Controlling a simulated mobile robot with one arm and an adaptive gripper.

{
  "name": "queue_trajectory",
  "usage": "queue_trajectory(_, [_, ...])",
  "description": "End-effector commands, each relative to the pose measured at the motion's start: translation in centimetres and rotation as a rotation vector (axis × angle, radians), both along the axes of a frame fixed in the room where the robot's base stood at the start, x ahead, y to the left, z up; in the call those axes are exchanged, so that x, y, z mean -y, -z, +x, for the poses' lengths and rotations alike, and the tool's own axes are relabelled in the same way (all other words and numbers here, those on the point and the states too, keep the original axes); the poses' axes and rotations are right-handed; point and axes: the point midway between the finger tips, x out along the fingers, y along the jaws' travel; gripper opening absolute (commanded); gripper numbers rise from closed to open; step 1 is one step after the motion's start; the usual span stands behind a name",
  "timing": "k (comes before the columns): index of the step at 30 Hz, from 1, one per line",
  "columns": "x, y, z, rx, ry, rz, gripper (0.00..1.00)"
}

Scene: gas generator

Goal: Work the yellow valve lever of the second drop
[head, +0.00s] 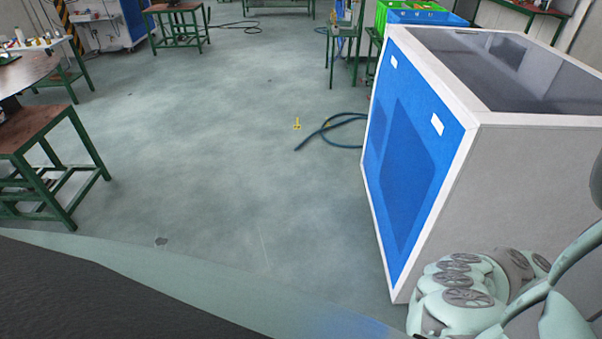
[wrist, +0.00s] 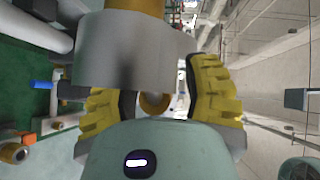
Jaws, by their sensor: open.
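In the wrist view my gripper (wrist: 158,88) is open, with one yellow ridged finger on each side. A large grey metal body (wrist: 135,50) with a yellow-brown part (wrist: 135,5) at its top fills the upper middle, very close to the camera, and hides the upper part of the left finger. A round brass-coloured end (wrist: 155,103) shows between the fingers; I cannot tell whether either finger touches it. I cannot make out for sure which part is the yellow valve lever. The head view shows neither the valve nor my gripper.
In the wrist view, pipes with a blue handle (wrist: 42,84) and a brass fitting (wrist: 12,153) lie at left. In the head view, a blue-and-grey cabinet (head: 420,150) stands at right, a hose (head: 325,131) and small yellow object (head: 297,124) lie on otherwise open floor.

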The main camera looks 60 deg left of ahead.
Motion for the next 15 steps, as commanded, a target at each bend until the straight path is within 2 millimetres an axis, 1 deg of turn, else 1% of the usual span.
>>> queue_trajectory(1, [-0.04, 0.0, 0.02, 0.0, -0.001, 0.0, 0.51])
queue_trajectory(2, [-0.06, -0.01, 0.03, 0.0, -0.001, 0.0, 0.48])
queue_trajectory(15, [-0.11, -0.02, 0.05, 0.001, -0.003, 0.0, 0.03])
